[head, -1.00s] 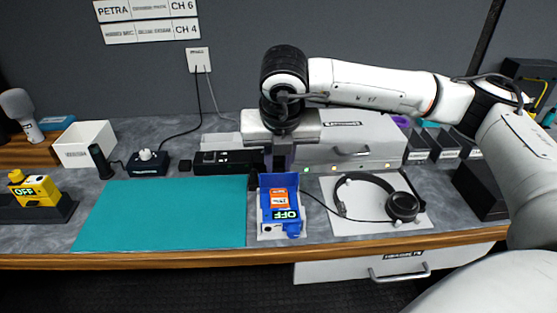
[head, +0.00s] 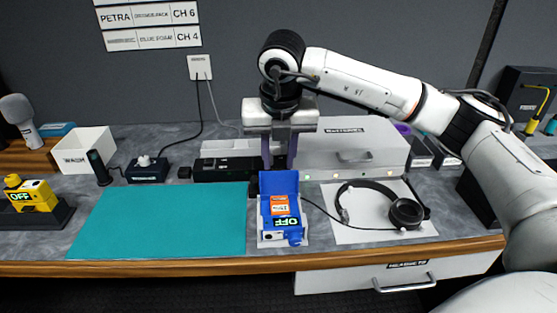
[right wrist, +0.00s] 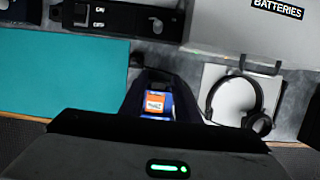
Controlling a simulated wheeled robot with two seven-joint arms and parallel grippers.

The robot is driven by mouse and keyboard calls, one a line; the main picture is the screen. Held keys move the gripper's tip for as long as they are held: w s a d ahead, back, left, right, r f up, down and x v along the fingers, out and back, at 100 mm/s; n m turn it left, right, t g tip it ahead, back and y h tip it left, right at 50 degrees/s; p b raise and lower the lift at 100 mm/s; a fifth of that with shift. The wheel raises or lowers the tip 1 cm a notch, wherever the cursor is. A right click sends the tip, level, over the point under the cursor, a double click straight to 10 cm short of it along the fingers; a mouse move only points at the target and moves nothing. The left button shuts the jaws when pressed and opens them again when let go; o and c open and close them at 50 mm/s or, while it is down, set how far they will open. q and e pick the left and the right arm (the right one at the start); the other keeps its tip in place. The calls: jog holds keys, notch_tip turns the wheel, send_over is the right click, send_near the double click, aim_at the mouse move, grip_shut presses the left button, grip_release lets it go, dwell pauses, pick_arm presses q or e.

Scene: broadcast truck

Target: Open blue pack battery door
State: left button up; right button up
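The blue pack (head: 267,228) lies on a light stand near the counter's front edge, with an "OFF" display at its near end. A blue panel (head: 279,182), which looks like its raised door, stands up at the far end. An orange-labelled battery (head: 280,205) shows in front of the panel. My right gripper (head: 279,166) points down just behind and above the panel, its two fingers apart with nothing seen between them. In the right wrist view the orange label (right wrist: 155,102) shows beyond my dark gripper body. Finger contact with the panel cannot be told. My left gripper is not in view.
A teal mat (head: 160,220) lies left of the pack, and headphones (head: 405,212) lie on a white sheet to its right. A grey case (head: 345,150) and a black device (head: 222,168) stand behind. A yellow pack (head: 33,196) sits in a dark cradle at far left.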

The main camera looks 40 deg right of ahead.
jog(key=shift+o, duration=0.8)
jog(key=shift+s, duration=0.1)
jog(key=v, duration=1)
jog(key=shift+r, duration=0.15)
